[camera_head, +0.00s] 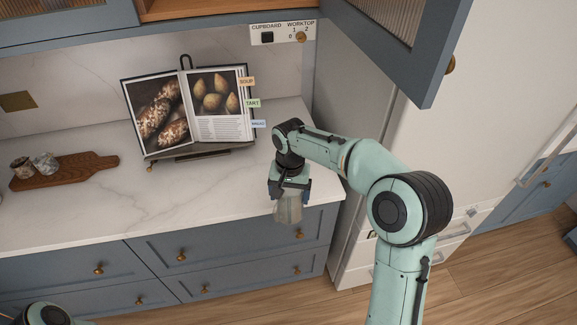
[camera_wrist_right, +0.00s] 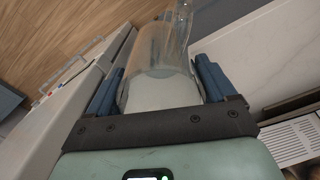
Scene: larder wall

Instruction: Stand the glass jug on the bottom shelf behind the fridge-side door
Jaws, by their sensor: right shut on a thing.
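The clear glass jug (camera_head: 288,209) is held in my right gripper (camera_head: 290,191), in front of the worktop's front edge near its right end. In the right wrist view the jug (camera_wrist_right: 160,62) sits between the two dark blue fingers, which are shut on its sides. The fridge-side door (camera_head: 403,40), blue-framed with ribbed glass, stands swung open at the upper right. A strip of the cupboard's wooden bottom shelf (camera_head: 215,8) shows at the top edge; the rest of the inside is out of frame. My left gripper is not in view.
An open cookbook (camera_head: 188,110) on a stand is at the back of the worktop (camera_head: 215,190). A wooden board (camera_head: 65,170) with two small cups lies at left. A switch panel (camera_head: 283,32) is on the wall. The tall white fridge (camera_head: 480,95) stands right.

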